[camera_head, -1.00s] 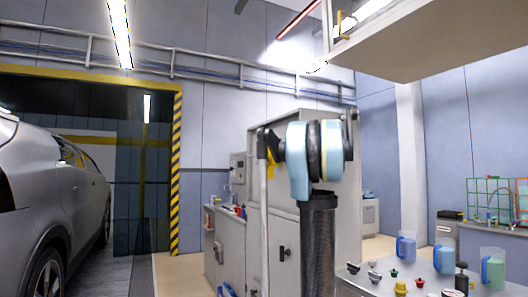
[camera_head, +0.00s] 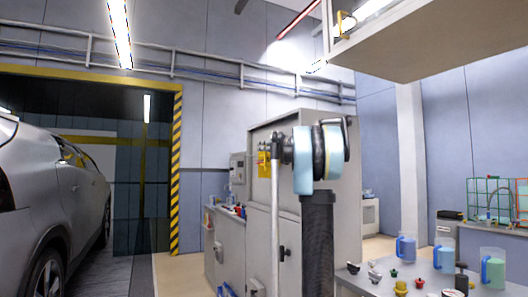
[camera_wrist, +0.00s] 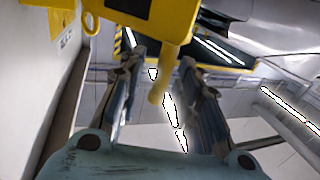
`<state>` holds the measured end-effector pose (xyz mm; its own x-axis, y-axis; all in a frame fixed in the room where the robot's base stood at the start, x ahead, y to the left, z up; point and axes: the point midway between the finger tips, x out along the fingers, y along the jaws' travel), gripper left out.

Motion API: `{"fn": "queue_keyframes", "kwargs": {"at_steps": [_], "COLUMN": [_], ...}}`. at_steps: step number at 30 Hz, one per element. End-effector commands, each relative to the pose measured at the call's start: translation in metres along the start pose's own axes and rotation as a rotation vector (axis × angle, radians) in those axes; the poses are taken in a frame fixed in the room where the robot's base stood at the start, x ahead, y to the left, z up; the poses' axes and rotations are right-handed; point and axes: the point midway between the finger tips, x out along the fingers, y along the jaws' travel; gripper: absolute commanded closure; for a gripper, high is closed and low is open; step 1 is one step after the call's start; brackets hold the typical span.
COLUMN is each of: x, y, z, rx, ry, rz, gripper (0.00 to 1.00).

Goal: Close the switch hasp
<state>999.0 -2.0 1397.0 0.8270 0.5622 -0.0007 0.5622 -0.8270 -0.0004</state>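A yellow switch block (camera_wrist: 150,22) fills the top middle of the wrist view, with a dark opening in its face. A narrow yellow tab, which looks like the hasp (camera_wrist: 158,84), hangs down from it. My gripper (camera_wrist: 161,62) is open, with one dark finger on each side of the tab. I cannot tell whether either finger touches it. A yellow ring (camera_wrist: 91,20) shows left of the block.
A grey table (camera_head: 350,284) at lower right holds blue-handled jugs (camera_head: 406,248) and several small coloured knobs. A silver car (camera_head: 50,190) stands at left. A white overhead cabinet (camera_head: 430,40) hangs at upper right. Open floor (camera_head: 185,270) lies between car and cabinet.

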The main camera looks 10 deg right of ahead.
Motion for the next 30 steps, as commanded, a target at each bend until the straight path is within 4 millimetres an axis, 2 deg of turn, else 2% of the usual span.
{"fn": "queue_keyframes", "kwargs": {"at_steps": [2, 6, 11, 30], "x": [0.0, 0.0, 0.002, -0.007], "y": [0.0, 0.0, -0.003, 0.013], "z": [0.0, 0.0, 0.0, 0.0], "rx": [0.0, 0.0, 0.0, 0.0], "ry": [0.0, 0.0, 0.0, 0.0], "rz": [0.0, 0.0, -0.001, 0.059], "gripper": [0.71, 1.0, 1.0, 1.0]}}
